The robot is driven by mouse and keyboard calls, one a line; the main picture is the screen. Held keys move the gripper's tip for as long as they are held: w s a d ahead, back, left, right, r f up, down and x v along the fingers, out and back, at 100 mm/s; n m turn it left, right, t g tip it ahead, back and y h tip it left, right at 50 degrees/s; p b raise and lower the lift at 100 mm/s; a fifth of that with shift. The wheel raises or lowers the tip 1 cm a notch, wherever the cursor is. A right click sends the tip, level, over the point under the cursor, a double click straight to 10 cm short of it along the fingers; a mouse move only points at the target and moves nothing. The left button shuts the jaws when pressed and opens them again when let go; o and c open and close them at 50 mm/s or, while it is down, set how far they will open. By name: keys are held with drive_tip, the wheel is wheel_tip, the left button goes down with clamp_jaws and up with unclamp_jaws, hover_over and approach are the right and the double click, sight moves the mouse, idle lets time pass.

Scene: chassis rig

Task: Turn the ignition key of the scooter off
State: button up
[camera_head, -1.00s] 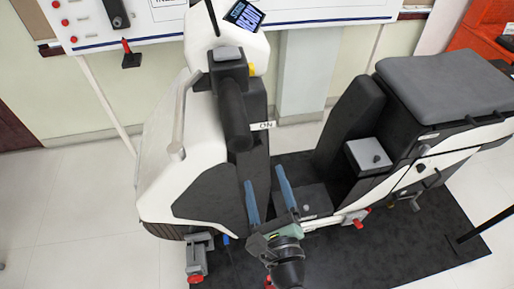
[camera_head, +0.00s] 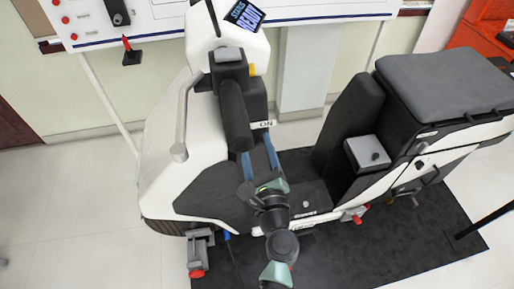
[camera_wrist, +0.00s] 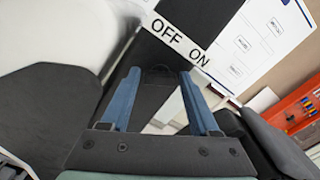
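The white and black scooter (camera_head: 165,150) stands in the middle of the head view. A white OFF/ON label (camera_wrist: 175,40) sits on its dark column; only "ON" is legible in the head view (camera_head: 262,125). In the wrist view a dark rounded shape (camera_wrist: 159,71), which looks like the ignition key, lies just below the label. Its turn position is hard to make out, dark on dark. My gripper (camera_wrist: 159,74) is open, with its two blue fingers on either side of this shape and gaps visible. In the head view my gripper (camera_head: 257,150) is at the column below the label; the key is hidden there.
The handlebar grip (camera_head: 234,115) is just left of the label. A display reading "READY" (camera_head: 243,16) is on top. A black mat (camera_head: 340,250) lies underneath.

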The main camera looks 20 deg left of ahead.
clamp_jaws()
drive_tip(key=shift+f+n+b, duration=0.15)
drive_tip(key=shift+n+b, duration=0.8)
drive_tip(key=shift+n, duration=0.15)
drive_tip(key=n+b, duration=0.2)
drive_tip(key=n, duration=0.1)
drive_tip(key=shift+n+b, duration=0.3)
drive_tip(key=n+b, duration=0.4)
drive_tip(key=n, duration=0.2)
drive_tip(key=shift+o, duration=1.8)
unclamp_jaws()
